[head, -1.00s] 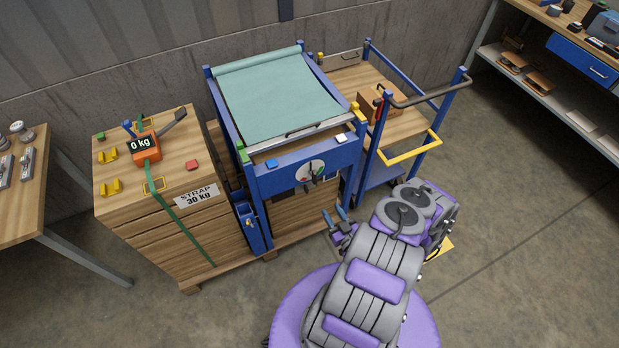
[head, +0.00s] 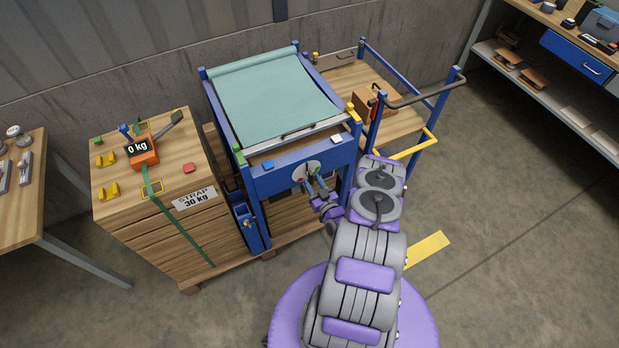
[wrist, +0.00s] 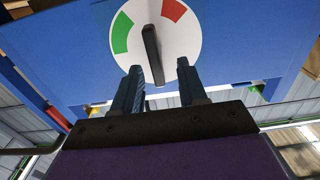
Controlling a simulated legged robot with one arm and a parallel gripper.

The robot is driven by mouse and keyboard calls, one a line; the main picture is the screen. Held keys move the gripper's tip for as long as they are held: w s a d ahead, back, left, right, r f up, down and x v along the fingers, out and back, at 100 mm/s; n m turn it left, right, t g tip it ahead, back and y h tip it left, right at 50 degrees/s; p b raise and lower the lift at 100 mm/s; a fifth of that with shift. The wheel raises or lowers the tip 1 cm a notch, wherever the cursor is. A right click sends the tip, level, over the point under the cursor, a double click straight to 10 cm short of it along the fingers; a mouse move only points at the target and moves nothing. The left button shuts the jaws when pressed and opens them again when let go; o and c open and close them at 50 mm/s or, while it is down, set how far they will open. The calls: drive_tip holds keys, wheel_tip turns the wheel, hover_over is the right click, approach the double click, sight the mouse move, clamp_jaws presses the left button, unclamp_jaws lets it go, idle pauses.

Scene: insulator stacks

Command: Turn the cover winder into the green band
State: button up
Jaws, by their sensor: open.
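The cover winder is a dark bar handle (wrist: 153,54) on a round white dial (wrist: 182,42), fixed to the front of the blue frame. In the wrist view the handle stands near upright, tilted slightly. The green band (wrist: 122,33) is on the dial's left and a red band (wrist: 174,9) is at its upper right; the handle lies between them. My gripper (wrist: 160,85) is open, its two fingers on either side of the handle's lower end. In the head view my gripper (head: 318,190) is just in front of the dial (head: 306,171) and partly hides it.
A teal cover (head: 280,100) stretches over the blue frame (head: 285,178). A strapped wooden crate (head: 175,222) with an orange 0 kg gauge (head: 143,150) stands at left. A cart with a yellow bar (head: 412,148) stands at right. Open floor lies at right.

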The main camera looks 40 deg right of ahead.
sight(310, 179)
drive_tip(key=w, duration=0.1)
drive_tip(key=w+d, duration=0.1)
drive_tip(key=w, duration=0.1)
drive_tip(key=shift+d+f, duration=0.2)
drive_tip(key=shift+d, duration=0.15)
drive_tip(key=shift+w+a+r, duration=0.1)
drive_tip(key=shift+a+r, duration=0.1)
drive_tip(key=shift+a, duration=0.4)
drive_tip(key=shift+d+f, duration=0.15)
drive_tip(key=shift+d, duration=0.4)
drive_tip(key=c, duration=0.7)
drive_tip(key=shift+a, duration=0.2)
clamp_jaws()
